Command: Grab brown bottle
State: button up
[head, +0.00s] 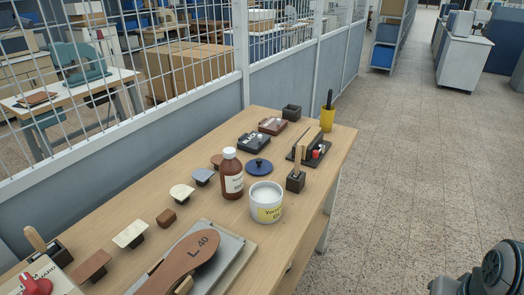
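The brown bottle (231,176) stands upright on the wooden table (315,150), near the middle of the picture. It has a white cap and a white label on its front. A white tub (266,202) with a yellow label stands just to its right and nearer to me. A dark blue round lid (258,167) lies just behind and right of the bottle. Part of my arm shows in the lower right corner, away from the table. My gripper is not in view.
Several small stamp-like blocks (130,235) line the table left of the bottle. A brown sole-shaped piece (185,262) lies on a plate in front. A mesh partition (180,70) runs behind the table; the floor (410,180) at right is clear.

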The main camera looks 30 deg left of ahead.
aim_at(230, 168)
jog(key=u, duration=0.85)
jog(key=i, duration=1.2)
jog(key=u, duration=0.95)
